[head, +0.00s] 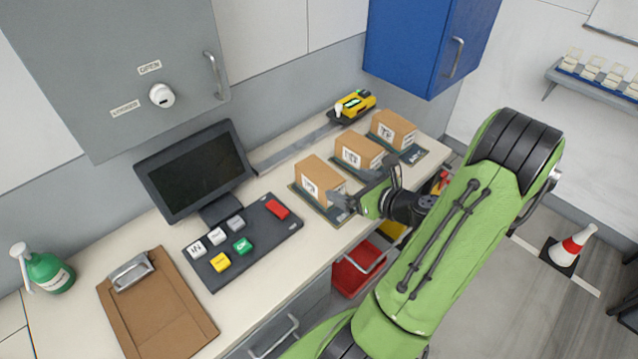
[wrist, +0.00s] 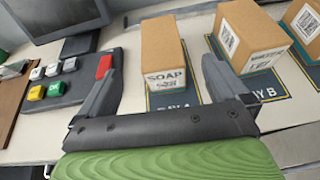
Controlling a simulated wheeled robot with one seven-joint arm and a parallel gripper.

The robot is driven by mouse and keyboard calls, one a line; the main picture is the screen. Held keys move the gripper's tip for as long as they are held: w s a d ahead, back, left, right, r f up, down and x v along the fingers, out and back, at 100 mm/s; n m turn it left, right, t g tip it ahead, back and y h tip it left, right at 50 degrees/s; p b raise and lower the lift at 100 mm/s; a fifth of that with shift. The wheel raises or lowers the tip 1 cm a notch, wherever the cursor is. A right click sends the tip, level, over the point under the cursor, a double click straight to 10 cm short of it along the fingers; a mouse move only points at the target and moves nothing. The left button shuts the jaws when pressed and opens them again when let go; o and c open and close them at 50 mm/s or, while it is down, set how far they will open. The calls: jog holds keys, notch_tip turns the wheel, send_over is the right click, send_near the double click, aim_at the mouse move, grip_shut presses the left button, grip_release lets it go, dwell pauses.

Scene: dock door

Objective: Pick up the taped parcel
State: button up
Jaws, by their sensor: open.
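Three brown cardboard parcels stand in a row on dark mats on the counter. The nearest parcel (head: 319,177) is labelled SOAP in the wrist view (wrist: 164,48) and stands on the bay A mat (wrist: 196,88). The middle parcel (head: 358,151) stands on the bay B mat; it also shows in the wrist view (wrist: 248,36). The far parcel (head: 393,129) is partly cut off in the wrist view (wrist: 304,20). I cannot tell which one is taped. My gripper (head: 362,186) is open and empty, its fingers to either side of the SOAP parcel's near end in the wrist view.
A button panel (head: 241,242) and a monitor (head: 195,172) are left of the parcels. A yellow device (head: 354,105) sits behind them. A blue cabinet (head: 425,42) hangs above. A clipboard (head: 157,310) and green bottle (head: 48,271) lie farther left. A red bin (head: 352,274) is below the counter edge.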

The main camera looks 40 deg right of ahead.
aim_at(321, 173)
jog(key=x, duration=1)
jog(key=shift+w, duration=0.4)
jog(key=shift+s, duration=0.1)
jog(key=shift+c, duration=0.2)
jog(key=shift+c, duration=1.1)
jog(key=c, duration=1)
notch_tip(321, 173, up, 10)
jog(key=p, duration=0.2)
jog(key=shift+p, duration=0.35)
